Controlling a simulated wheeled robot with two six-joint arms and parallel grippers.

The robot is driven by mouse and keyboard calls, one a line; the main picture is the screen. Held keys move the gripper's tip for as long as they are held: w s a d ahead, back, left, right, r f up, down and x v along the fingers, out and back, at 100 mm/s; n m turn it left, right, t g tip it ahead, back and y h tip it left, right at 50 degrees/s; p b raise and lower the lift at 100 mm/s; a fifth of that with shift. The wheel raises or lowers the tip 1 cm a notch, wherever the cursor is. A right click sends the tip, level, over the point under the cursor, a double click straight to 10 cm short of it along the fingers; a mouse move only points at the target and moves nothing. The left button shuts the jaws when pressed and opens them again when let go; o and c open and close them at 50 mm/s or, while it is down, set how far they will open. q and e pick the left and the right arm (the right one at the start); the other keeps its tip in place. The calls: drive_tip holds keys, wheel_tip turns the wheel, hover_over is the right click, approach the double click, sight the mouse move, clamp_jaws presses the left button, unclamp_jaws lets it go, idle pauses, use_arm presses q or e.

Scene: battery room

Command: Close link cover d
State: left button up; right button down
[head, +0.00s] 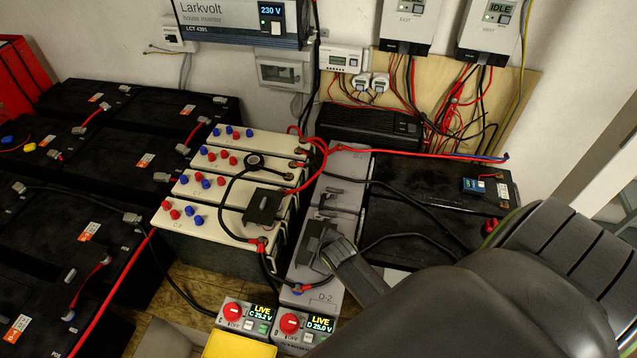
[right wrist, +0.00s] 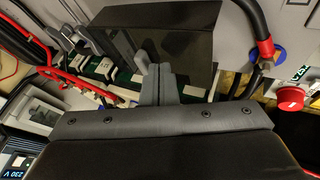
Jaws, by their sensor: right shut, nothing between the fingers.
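Link cover d (head: 318,236) is a dark cover on the grey D battery bank (head: 301,298). In the right wrist view, the dark cover (right wrist: 180,45) looks raised, with green and white parts showing below its edge; I cannot tell its exact angle. My right gripper (head: 342,252) comes in from the lower right, shut and empty, with its tips at the cover's near side. In the right wrist view, the fingers (right wrist: 155,75) overlap the cover's lower edge; I cannot tell whether they touch it. My left gripper is not in view.
The cream C bank (head: 200,222) with its dark cover (head: 263,206) stands left of the D bank. Red and black cables cross nearby. Two switch boxes with red knobs, C (head: 240,318) and D (head: 305,327), read LIVE. Black batteries (head: 420,205) stand to the right.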

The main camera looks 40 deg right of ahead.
drive_tip(key=shift+w+d, duration=0.15)
drive_tip(key=shift+w, duration=0.05)
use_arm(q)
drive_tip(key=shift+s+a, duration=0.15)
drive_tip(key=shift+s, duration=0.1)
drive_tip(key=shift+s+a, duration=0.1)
